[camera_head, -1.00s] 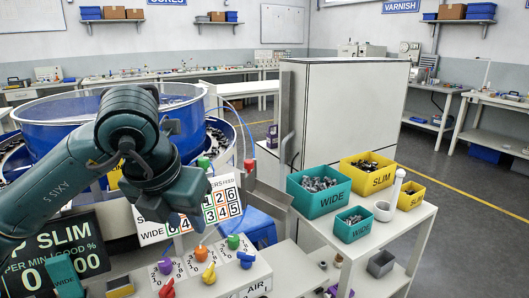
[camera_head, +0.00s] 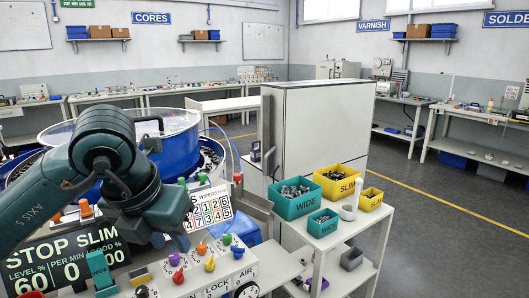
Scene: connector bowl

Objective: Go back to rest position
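My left arm comes in from the left, and its gripper (camera_head: 184,238) hangs low in front of the white number card (camera_head: 212,207). The fingers are small, dark and partly hidden by the wrist, so I cannot tell whether they are open or shut. My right gripper is not in view. The blue bowl feeder (camera_head: 178,150) stands behind my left arm and is partly hidden by it. The control panel (camera_head: 225,268) with several coloured knobs lies just below the gripper.
A white side table (camera_head: 345,232) at right holds a large teal WIDE bin (camera_head: 296,205), a large yellow SLIM bin (camera_head: 338,187) and smaller bins. A tall white cabinet (camera_head: 322,125) stands behind it. The STOP SLIM display (camera_head: 62,262) is at lower left. Open floor lies at right.

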